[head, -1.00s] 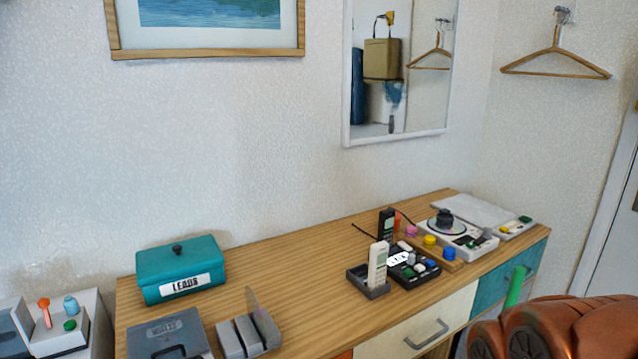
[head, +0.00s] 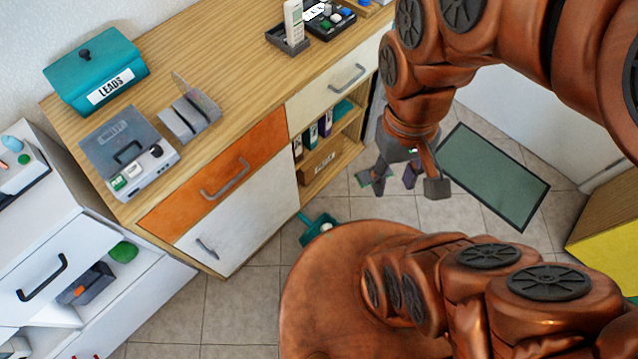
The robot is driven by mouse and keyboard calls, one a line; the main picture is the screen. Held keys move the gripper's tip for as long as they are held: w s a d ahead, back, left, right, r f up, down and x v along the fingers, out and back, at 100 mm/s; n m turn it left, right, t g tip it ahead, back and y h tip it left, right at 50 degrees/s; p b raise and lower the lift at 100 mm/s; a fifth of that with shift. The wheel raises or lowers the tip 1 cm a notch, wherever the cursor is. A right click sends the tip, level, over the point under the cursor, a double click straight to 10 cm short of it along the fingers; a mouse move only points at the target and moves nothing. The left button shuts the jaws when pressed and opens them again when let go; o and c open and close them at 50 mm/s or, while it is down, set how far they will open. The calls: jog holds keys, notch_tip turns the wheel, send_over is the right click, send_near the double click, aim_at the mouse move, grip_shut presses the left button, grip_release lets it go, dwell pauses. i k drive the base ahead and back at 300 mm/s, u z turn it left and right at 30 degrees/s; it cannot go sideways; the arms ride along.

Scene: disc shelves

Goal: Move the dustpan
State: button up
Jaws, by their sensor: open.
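A teal dustpan (head: 314,227) lies on the tiled floor in the head view, close to the front of the wooden cabinet. A small whitish thing shows in its pan, and my own round base hides part of it. My gripper (head: 405,183) hangs at the end of my copper arm, to the right of the dustpan and above the floor. Its fingers are apart and hold nothing. The dustpan and the gripper do not touch.
The wooden cabinet (head: 237,87) has an orange drawer (head: 215,175), a white door and open shelves. A green mat (head: 493,178) lies on the floor at the right. A white unit (head: 75,230) stands at the left. A yellow-fronted box (head: 610,225) stands at the far right.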

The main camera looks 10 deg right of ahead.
aim_at(314, 230)
jog(key=z, duration=0.35)
jog(key=k, duration=0.75)
jog(key=u, duration=2.05)
jog(key=k, duration=0.15)
